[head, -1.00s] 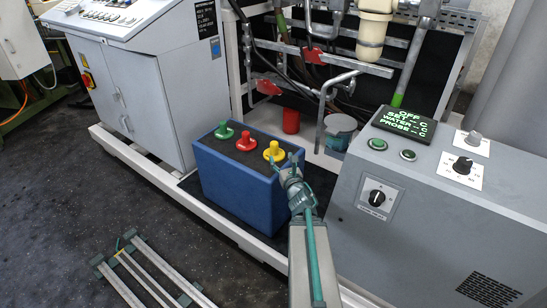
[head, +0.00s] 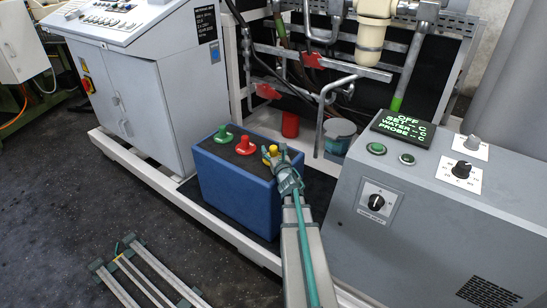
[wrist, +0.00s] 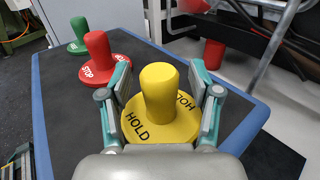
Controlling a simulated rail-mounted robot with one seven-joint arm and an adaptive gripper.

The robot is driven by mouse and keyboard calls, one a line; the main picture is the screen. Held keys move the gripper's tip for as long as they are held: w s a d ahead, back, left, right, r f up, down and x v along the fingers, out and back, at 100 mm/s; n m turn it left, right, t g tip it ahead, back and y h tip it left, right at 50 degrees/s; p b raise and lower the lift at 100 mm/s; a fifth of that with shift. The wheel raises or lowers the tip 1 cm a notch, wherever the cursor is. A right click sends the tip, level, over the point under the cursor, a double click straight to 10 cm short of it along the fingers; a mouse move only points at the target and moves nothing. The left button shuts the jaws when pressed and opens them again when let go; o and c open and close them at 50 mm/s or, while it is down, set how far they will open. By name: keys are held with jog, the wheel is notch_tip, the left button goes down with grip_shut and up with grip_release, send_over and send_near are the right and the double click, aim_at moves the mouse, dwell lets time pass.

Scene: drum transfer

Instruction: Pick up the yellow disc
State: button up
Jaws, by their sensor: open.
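The yellow disc (wrist: 158,122) lies on the dark top of the blue box (head: 232,188), marked HOLD, with an upright yellow knob at its centre. In the head view the yellow disc (head: 270,152) is partly hidden by my gripper (head: 275,158). In the wrist view my gripper (wrist: 160,98) is open, with one finger on each side of the knob. A gap shows between each finger and the knob.
A red STOP disc (wrist: 105,70) and a green disc (wrist: 80,46) stand in a row beside the yellow one. A grey control cabinet (head: 450,220) is at the right. Pipes and a bent metal tube (head: 322,115) rise behind the box.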

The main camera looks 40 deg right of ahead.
grip_shut()
dwell(0.3)
jog(key=shift+r, duration=0.1)
